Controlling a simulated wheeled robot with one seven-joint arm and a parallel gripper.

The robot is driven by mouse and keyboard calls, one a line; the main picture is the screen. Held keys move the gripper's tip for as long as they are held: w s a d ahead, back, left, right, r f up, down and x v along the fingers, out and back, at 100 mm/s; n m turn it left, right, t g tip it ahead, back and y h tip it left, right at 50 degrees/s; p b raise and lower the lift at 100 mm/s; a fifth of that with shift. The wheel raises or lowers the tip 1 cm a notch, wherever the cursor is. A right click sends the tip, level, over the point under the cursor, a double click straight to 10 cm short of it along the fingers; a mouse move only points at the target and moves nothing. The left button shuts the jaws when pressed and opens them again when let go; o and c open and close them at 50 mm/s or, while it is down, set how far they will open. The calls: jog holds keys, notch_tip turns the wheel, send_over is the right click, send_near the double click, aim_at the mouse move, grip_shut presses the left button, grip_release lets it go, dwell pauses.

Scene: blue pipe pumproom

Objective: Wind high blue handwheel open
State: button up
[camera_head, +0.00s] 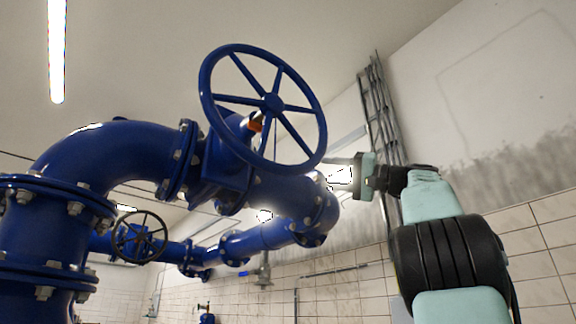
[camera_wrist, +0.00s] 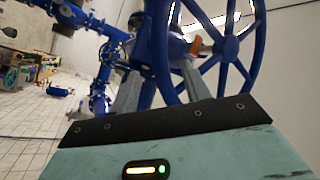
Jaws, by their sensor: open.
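The high blue handwheel (camera_head: 272,103) is a large spoked ring at the upper middle of the head view, tilted on its valve. It also shows in the wrist view (camera_wrist: 257,50), filling the upper right. My gripper (camera_head: 327,172) is at the wheel's lower right rim in the head view. In the wrist view its two grey fingers (camera_wrist: 160,85) are apart, and blue rim shows between them. I cannot tell whether either finger touches the rim. An orange part (camera_head: 255,122) sits by the hub behind the spokes.
Thick blue flanged pipes (camera_head: 110,155) run left of and below the wheel. A smaller dark handwheel (camera_head: 139,236) sits lower left. Grey conduits (camera_head: 378,110) run up the wall behind my gripper. The tiled wall (camera_head: 545,235) is at the right.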

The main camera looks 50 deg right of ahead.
aim_at(300, 169)
jog(key=p+x, duration=0.5)
jog(key=x, duration=0.6)
jog(key=shift+w+r, duration=0.15)
jog(key=shift+w+a+p, duration=0.15)
jog(key=shift+w+p, duration=0.2)
jog(key=shift+w, duration=0.2)
grip_shut()
